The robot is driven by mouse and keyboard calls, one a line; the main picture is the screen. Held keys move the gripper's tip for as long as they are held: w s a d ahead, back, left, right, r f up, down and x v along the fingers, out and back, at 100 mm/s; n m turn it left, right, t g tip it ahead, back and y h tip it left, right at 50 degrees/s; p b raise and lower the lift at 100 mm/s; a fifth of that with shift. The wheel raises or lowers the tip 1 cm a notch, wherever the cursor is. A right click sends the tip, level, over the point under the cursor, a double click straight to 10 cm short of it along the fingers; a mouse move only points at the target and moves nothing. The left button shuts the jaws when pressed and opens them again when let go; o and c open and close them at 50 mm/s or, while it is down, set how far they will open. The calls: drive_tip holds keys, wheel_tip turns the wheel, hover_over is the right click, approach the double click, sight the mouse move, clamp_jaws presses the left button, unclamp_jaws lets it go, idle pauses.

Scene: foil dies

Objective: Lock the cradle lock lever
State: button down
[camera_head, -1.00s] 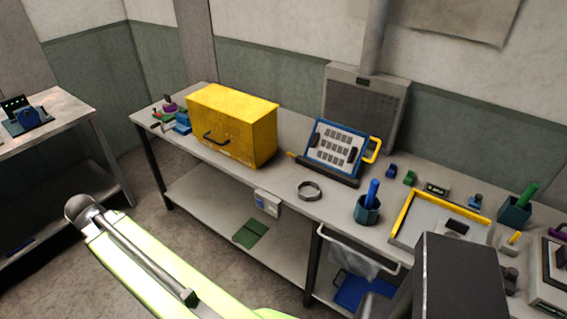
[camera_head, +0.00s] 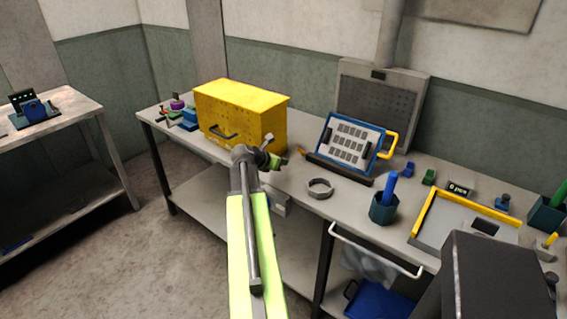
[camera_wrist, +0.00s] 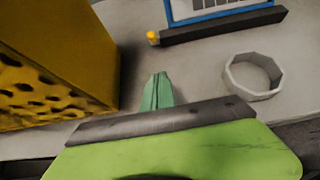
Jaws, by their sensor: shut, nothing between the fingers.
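A blue-framed panel (camera_head: 351,142) with a yellow side handle leans in a dark cradle (camera_head: 338,171) on the bench. A small yellow-tipped piece, apparently the lock lever (camera_head: 301,151), sits at the cradle's left end. In the wrist view its yellow tip (camera_wrist: 153,38) shows at the left end of the dark cradle bar (camera_wrist: 225,27). My gripper (camera_head: 284,161) is over the bench, between the yellow box and the cradle. In the wrist view my gripper (camera_wrist: 158,78) has its green fingers together and empty, apart from the lever. How the lever is set cannot be told.
A yellow box (camera_head: 240,112) stands close on the left of my gripper. A metal ring (camera_head: 320,188) lies in front of the cradle. A cup with a blue tool (camera_head: 384,208) and a yellow-edged tray (camera_head: 465,222) are farther right.

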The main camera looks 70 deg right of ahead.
sight(289, 170)
drive_tip(key=b+x, duration=0.3)
drive_tip(key=x, duration=0.3)
drive_tip(key=shift+d+f, duration=0.1)
drive_tip(key=shift+f, duration=0.2)
drive_tip(key=shift+s+d+r+p, duration=0.1)
drive_tip(key=shift+d+r+p, duration=0.35)
drive_tip(key=shift+r+p, duration=0.2)
drive_tip(key=shift+s+d+r+p, duration=0.15)
drive_tip(key=shift+d+r+p, duration=0.35)
drive_tip(key=shift+r+p, duration=0.1)
drive_tip(key=shift+s+d+r+p, duration=0.15)
drive_tip(key=shift+d+r+p, duration=0.15)
drive_tip(key=shift+d, duration=0.2)
